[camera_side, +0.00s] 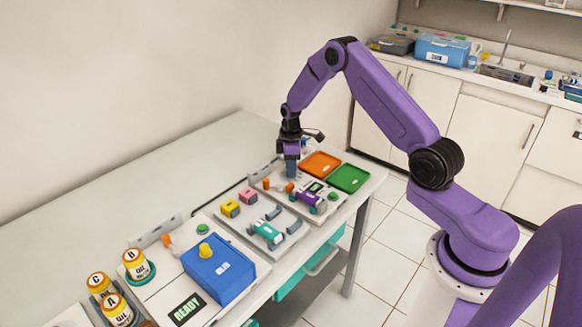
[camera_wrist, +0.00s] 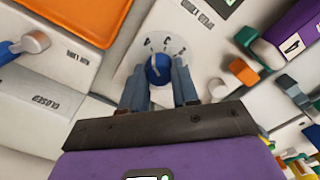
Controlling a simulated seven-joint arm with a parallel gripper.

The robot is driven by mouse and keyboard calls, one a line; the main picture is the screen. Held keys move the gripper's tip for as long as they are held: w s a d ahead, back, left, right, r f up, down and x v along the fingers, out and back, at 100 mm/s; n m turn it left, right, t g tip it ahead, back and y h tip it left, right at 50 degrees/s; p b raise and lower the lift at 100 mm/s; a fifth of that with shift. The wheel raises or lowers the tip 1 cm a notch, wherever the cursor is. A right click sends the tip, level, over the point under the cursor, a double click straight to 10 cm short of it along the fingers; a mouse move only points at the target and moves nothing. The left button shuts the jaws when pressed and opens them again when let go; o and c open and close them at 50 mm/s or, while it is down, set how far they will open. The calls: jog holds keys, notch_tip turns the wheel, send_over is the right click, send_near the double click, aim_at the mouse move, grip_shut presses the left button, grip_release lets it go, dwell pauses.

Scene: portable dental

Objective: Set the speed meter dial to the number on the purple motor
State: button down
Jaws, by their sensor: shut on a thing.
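The speed meter dial is a blue knob (camera_wrist: 158,70) with a white pointer line, on a round white plate marked with small numbers, in the wrist view. My gripper (camera_wrist: 157,88) has its two blue-grey fingers on either side of the knob, shut on it. In the side view my gripper (camera_side: 291,168) points down at the panel and hides the dial. The purple motor (camera_side: 309,199) lies right of it in the side view, and at the right edge of the wrist view (camera_wrist: 300,40). Its white label shows there, but I cannot read the number surely.
An orange tray (camera_side: 320,164) and a green tray (camera_side: 349,178) lie just beyond my gripper. A teal motor (camera_side: 267,233), yellow block (camera_side: 230,208), pink block (camera_side: 248,196) and blue box (camera_side: 217,268) stand nearer the camera. The table's back left is clear.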

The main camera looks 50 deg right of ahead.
dwell(0.4)
jog(key=c, duration=0.8)
grip_release()
jog(key=shift+c, duration=0.2)
jog(key=shift+r, duration=0.1)
notch_tip(320, 180, up, 17)
jog(key=shift+r, duration=0.15)
jog(key=shift+a, duration=0.1)
